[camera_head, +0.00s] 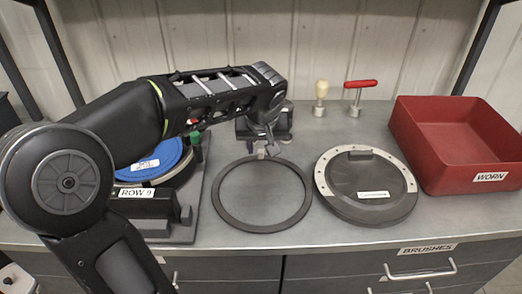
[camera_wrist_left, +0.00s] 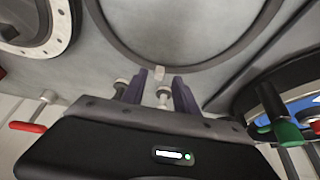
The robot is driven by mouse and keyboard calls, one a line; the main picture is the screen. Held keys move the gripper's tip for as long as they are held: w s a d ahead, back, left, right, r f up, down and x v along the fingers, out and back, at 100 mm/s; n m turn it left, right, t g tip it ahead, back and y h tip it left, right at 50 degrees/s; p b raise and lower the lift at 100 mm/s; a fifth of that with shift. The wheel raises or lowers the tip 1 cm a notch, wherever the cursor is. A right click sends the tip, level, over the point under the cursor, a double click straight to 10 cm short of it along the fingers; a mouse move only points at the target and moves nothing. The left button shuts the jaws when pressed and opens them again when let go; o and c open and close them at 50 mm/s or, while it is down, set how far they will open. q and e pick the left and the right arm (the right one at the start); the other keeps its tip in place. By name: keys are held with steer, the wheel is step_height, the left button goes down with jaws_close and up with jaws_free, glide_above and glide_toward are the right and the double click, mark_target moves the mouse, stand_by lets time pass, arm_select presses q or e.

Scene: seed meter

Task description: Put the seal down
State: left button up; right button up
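The seal, a thin dark ring (camera_head: 221,207), appears to lie flat on the grey bench top, with a small pale tab (camera_head: 262,154) at its far edge. In the left wrist view the ring (camera_wrist_left: 225,62) arcs across the top, with the tab (camera_wrist_left: 160,72) near my fingertips. My left gripper (camera_head: 266,147) is low at that far edge. In the left wrist view its fingers (camera_wrist_left: 160,82) stand apart, with a gap on both sides of the tab. My right gripper is not in view.
The ROW 9 meter housing with a blue disc (camera_head: 155,160) stands left, partly behind my arm. Right of the ring lie a round dark cover (camera_head: 345,187) and a red WORN bin (camera_head: 420,145). A red-handled tool (camera_head: 360,84) and a pale-knobbed tool (camera_head: 321,90) stand behind.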

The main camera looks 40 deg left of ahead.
arm_select(q)
steer(key=v, duration=0.8)
steer(key=shift+s+d, duration=0.1)
stand_by(0.3)
